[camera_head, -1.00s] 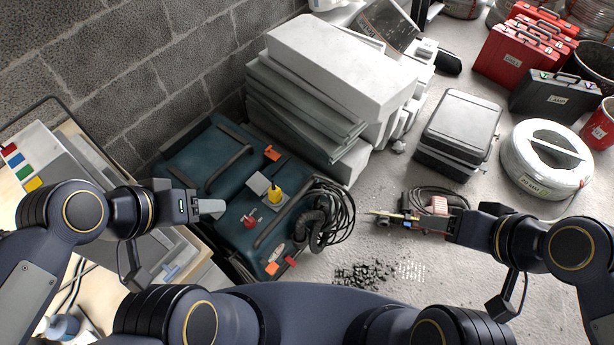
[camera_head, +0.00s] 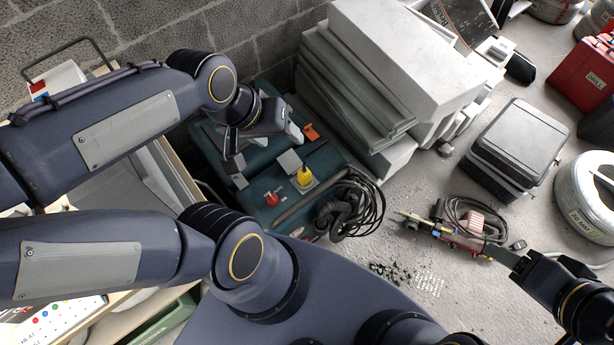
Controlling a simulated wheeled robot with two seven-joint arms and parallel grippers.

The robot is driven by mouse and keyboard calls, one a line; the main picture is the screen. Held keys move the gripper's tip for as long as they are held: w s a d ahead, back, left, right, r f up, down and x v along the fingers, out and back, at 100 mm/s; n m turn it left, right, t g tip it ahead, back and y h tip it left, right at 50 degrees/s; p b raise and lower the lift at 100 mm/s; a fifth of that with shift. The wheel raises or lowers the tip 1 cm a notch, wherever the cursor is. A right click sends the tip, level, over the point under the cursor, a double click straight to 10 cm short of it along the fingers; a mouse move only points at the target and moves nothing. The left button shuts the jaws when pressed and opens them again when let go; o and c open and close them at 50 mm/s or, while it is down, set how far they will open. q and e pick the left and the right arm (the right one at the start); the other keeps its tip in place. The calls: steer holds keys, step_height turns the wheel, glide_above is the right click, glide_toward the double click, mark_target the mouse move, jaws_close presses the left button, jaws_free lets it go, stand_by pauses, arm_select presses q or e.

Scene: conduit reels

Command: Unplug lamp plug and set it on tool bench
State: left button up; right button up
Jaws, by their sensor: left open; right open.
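A yellow plug (camera_head: 304,176) and a red plug (camera_head: 272,199) sit on top of a dark teal power unit (camera_head: 258,170); I cannot tell from labels which is the lamp plug. A grey socket cover (camera_head: 289,161) stands open beside the yellow plug. My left gripper (camera_head: 266,156) is open and empty above the power unit, just left of the yellow plug and apart from it. My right gripper (camera_head: 512,260) is open beside a red power tool (camera_head: 462,235) on the floor; its tips are partly unclear. The tool bench (camera_head: 165,172) is at the left, largely hidden by my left arm.
Black coiled cable (camera_head: 362,205) hangs at the power unit's right end. Grey slabs (camera_head: 400,75) are stacked behind it against the block wall. A grey case (camera_head: 515,143), a white conduit reel (camera_head: 588,195) and red cases stand at the right. Dark debris lies on the floor.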

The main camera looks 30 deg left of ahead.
arm_select(q)
steer(key=w+a+f+n+g+y+b, duration=0.1)
steer(key=w+f+n+b, duration=0.2)
steer(key=f, duration=0.4)
steer(key=w+a+f+n+g+y+b, duration=0.1)
steer(key=w+a+f+n+g+b, duration=0.15)
steer(key=w+f, duration=0.35)
steer(key=n+b, duration=0.3)
steer(key=b, duration=0.3)
glide_above(304, 170)
steer(key=shift+g+y, duration=0.3)
steer(key=shift+g, duration=0.05)
step_height(304, 170, down, 17)
steer(key=shift+s+f, duration=0.1)
steer(key=shift+s, duration=0.05)
steer(key=shift+f+n, duration=0.3)
steer(key=shift+n, duration=0.05)
step_height(304, 170, down, 8)
steer(key=b, duration=0.6)
steer(key=shift+f, duration=0.15)
steer(key=shift+d+f+b, duration=0.1)
steer(key=shift+f+b, duration=0.25)
steer(key=shift+b, duration=0.35)
steer(key=shift+b, duration=0.45)
